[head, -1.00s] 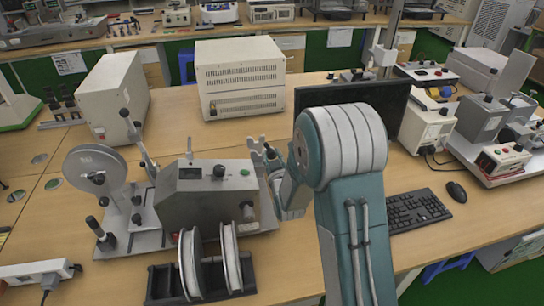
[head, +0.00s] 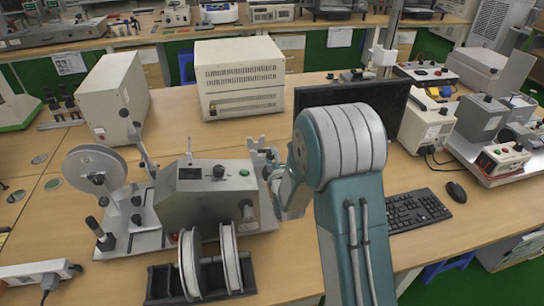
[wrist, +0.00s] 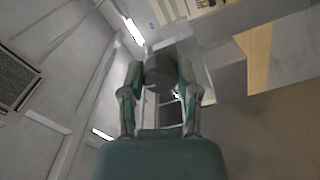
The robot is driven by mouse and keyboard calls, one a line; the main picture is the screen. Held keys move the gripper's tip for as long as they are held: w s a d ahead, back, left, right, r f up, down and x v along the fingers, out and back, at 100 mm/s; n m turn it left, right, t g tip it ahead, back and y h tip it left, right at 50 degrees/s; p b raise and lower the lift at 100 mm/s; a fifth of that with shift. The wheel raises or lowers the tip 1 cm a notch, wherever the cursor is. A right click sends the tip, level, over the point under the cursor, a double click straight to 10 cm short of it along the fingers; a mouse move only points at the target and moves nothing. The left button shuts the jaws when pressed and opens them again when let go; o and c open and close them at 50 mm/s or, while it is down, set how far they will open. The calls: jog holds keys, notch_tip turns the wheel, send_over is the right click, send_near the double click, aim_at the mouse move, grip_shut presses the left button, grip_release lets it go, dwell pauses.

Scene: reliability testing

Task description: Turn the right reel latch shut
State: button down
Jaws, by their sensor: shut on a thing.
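The grey winding machine (head: 205,205) stands on the bench at left, with a black knob and a green button on top. Its left reel (head: 95,170) is a pale disc with a dark hub. My gripper (head: 268,165) is at the machine's right end, partly hidden by my own arm. In the wrist view my gripper (wrist: 161,72) is shut on a dark round piece, which I take to be the right reel latch (wrist: 160,69). A grey block of the machine is just behind it. The latch's exact angle cannot be told, and it is hidden in the head view.
A rack with two spools (head: 232,258) stands in front of the machine. A monitor (head: 315,96), a keyboard (head: 418,208) and a mouse (head: 456,190) are to the right. A large beige box (head: 240,78) stands behind. Bare bench lies between the machine and the box.

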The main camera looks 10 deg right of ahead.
jog(key=shift+a+f+n, duration=0.1)
jog(key=shift+n, duration=1.1)
jog(key=shift+c, duration=1.7)
grip_release()
jog(key=shift+a, duration=0.1)
jog(key=s, duration=1.1)
jog(key=shift+s, duration=0.4)
